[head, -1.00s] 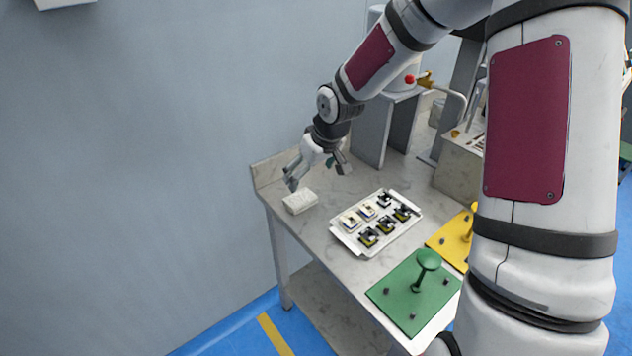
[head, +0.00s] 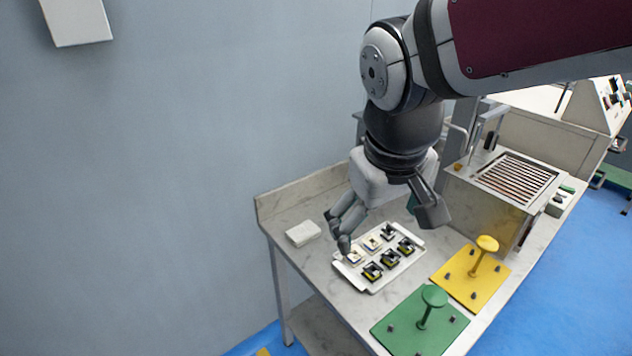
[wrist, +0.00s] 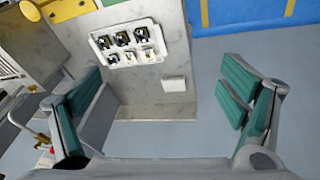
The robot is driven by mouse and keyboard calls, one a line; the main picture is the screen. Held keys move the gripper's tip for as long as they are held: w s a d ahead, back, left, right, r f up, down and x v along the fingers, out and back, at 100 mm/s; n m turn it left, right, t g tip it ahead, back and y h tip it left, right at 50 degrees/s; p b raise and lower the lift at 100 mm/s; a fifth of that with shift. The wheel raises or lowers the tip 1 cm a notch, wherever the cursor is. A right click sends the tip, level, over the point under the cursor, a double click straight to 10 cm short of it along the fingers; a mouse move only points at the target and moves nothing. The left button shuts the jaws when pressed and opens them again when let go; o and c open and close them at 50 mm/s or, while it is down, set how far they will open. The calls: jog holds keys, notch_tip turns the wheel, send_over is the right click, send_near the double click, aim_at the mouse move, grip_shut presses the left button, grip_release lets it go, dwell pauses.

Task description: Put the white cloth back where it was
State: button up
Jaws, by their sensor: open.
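The white cloth (head: 303,233) is a small folded block lying on the marble tabletop, near its back left corner. In the wrist view the cloth (wrist: 173,84) lies apart from the tray, between and beyond my spread fingers. My gripper (head: 388,226) is open and empty. It is above the table, in front of part of the white tray (head: 338,273) in the head view, and to the right of the cloth. It also shows in the wrist view (wrist: 158,105), with a finger on each side. Nothing touches the cloth.
The tray holds several small coil parts in rows. A green plate (head: 400,335) and a yellow plate (head: 455,285), each with a knobbed post, lie on the table's near right. A metal box with a slatted top (head: 500,205) stands behind them. The tabletop around the cloth is clear.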

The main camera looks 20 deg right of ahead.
jog(key=s+a+y, duration=0.1)
jog(key=s+a, duration=0.1)
jog(key=s, duration=0.8)
jog(key=shift+s+r+m+y, duration=0.25)
jog(key=shift+m+y, duration=0.05)
jog(key=shift+m, duration=0.1)
